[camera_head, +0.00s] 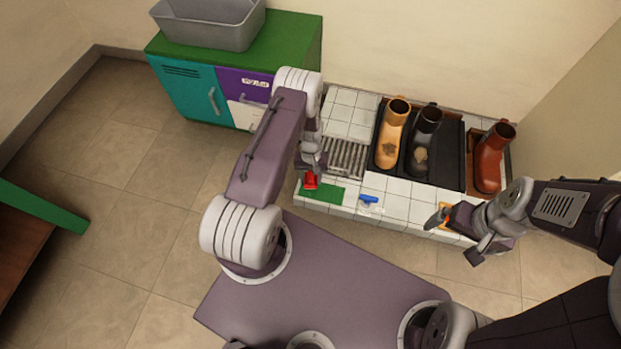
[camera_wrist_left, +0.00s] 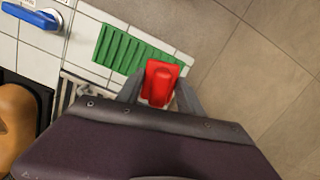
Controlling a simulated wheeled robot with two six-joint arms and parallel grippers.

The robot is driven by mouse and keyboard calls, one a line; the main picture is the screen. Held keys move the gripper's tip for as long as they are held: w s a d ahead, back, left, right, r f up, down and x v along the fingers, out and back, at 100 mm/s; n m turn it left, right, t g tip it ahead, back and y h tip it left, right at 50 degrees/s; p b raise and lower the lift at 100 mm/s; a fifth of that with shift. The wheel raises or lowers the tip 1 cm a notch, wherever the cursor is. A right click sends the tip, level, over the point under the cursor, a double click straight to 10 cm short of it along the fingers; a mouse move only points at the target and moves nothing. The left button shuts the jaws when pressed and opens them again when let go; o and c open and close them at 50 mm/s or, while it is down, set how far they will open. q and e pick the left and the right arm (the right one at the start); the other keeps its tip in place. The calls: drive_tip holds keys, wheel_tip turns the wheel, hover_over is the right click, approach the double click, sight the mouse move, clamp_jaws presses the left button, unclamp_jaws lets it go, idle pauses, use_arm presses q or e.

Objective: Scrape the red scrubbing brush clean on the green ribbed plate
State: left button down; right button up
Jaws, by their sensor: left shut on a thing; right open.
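The red scrubbing brush (camera_head: 311,180) is at the left end of the green ribbed plate. It also shows in the left wrist view (camera_wrist_left: 160,82), between the fingers of my left gripper (camera_wrist_left: 158,92). My left gripper (camera_head: 311,172) is shut on the brush. The green ribbed plate (camera_head: 328,193) lies on the white tiled top, and its ribs show in the left wrist view (camera_wrist_left: 130,50). The brush overlaps the plate's end in both views; whether they touch cannot be told. My right gripper (camera_head: 455,228) is open near the tiled top's front edge, by an orange object (camera_head: 444,214).
A metal grate (camera_head: 345,158) is behind the plate. Tan (camera_head: 392,135), black (camera_head: 425,140) and reddish-brown (camera_head: 491,160) boots stand at the back right. A grey bin (camera_head: 212,25) sits on the cabinet (camera_head: 290,45).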

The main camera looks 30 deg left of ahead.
sight(311, 177)
use_arm(q)
drive_tip(key=shift+r+p, duration=1.4)
drive_tip(key=shift+r, duration=0.55)
